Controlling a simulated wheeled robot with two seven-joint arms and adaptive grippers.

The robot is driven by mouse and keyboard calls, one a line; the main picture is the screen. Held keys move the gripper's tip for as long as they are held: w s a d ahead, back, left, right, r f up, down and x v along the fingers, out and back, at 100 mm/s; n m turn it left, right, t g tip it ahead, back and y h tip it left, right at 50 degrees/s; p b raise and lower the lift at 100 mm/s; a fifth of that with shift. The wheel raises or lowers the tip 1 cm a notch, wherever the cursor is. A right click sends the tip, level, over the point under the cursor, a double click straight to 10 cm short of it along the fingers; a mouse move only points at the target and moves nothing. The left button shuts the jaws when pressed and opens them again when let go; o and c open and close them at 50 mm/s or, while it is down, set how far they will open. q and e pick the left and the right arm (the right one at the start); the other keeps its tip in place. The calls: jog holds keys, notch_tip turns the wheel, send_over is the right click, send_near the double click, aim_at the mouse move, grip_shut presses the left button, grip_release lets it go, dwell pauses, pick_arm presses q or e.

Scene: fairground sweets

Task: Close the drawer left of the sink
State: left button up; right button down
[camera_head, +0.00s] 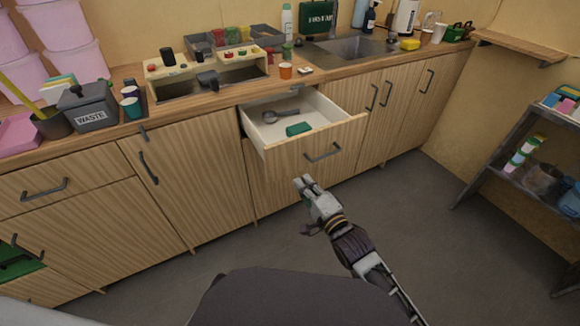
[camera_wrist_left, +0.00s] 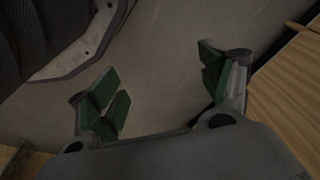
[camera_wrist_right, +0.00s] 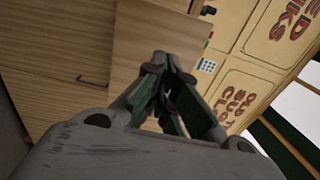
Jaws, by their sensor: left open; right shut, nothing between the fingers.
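The drawer (camera_head: 290,155) left of the sink (camera_head: 352,47) is pulled out, with a wooden front and a dark bar handle (camera_head: 323,153). Inside its white tray lie a dark scoop-like tool (camera_head: 281,116) and a green item (camera_head: 299,129). My right gripper (camera_head: 303,183) is shut and empty, in front of and a little below the drawer front, apart from it as far as the head view shows. In the right wrist view its fingers (camera_wrist_right: 165,85) are together before wooden panels. My left gripper (camera_wrist_left: 160,85) is open and empty above grey floor; it is not visible in the head view.
The worktop above carries a waste bin (camera_head: 88,107), cups (camera_head: 131,104) and a cream console (camera_head: 206,72). Closed cupboards flank the drawer. A dark shelf rack (camera_head: 510,150) stands at the right. The grey floor (camera_head: 420,215) between is clear.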

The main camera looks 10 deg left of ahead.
aim_at(286, 160)
jog(key=shift+b+x, duration=0.7)
jog(key=shift+x, duration=3)
jog(key=shift+w+a, duration=0.3)
jog(key=shift+w, duration=0.05)
pick_arm(q)
jog(key=shift+g, duration=0.3)
jog(key=r, duration=0.1)
jog(key=d+r, duration=0.1)
jog(key=r, duration=0.3)
jog(key=shift+s+d, duration=0.15)
jog(key=shift+s, duration=0.25)
pick_arm(e)
jog(key=shift+w+a, duration=0.1)
jog(key=shift+w, duration=0.05)
pick_arm(q)
jog(key=shift+w+r, duration=0.15)
jog(key=shift+w, duration=0.1)
pick_arm(e)
jog(key=shift+w, duration=0.1)
